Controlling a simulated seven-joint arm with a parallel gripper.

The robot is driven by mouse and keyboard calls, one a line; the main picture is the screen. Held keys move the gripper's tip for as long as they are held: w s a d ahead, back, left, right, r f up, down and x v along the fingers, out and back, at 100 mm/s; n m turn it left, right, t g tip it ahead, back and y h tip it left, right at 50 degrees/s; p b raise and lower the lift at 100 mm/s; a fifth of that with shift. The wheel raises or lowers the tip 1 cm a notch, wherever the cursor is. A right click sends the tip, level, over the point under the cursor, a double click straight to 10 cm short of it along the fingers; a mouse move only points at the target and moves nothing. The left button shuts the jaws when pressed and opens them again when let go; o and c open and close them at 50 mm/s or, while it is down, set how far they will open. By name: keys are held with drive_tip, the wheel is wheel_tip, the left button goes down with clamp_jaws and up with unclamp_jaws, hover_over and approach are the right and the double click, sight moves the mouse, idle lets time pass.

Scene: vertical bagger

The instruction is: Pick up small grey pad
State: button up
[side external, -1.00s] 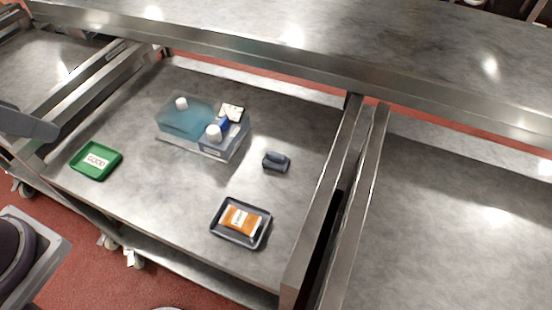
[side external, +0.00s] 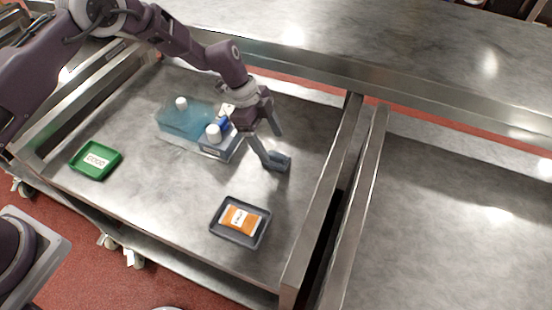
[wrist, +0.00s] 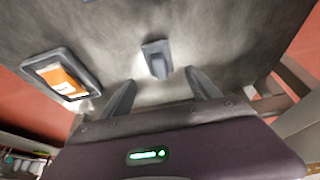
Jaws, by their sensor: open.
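The small grey pad (side external: 283,161) sits on the metal table, right of the clear bin, partly hidden by a finger in the side view. In the wrist view the grey pad (wrist: 157,58) has a raised block on a flat base and lies ahead of my fingers, roughly centred between them. My gripper (side external: 272,149) is open and empty, pointing down close to the pad. In the wrist view my gripper (wrist: 163,88) shows its two fingers spread apart. I cannot tell whether a finger touches the pad.
A clear bluish bin (side external: 172,121) with white-capped bottles stands left of my gripper. A dark tray (side external: 225,236) holding an orange packet (side external: 240,219) lies toward the front. A green tray (side external: 97,172) is at far left. A raised metal rail (side external: 325,205) borders the right side.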

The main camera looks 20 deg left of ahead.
sight(275, 154)
drive_tip(key=x, duration=0.5)
drive_tip(key=shift+f, duration=0.4)
drive_tip(key=shift+a, duration=0.1)
drive_tip(key=shift+c, duration=0.4)
clamp_jaws()
wheel_tip(275, 154, up, 10)
drive_tip(key=shift+r, duration=0.1)
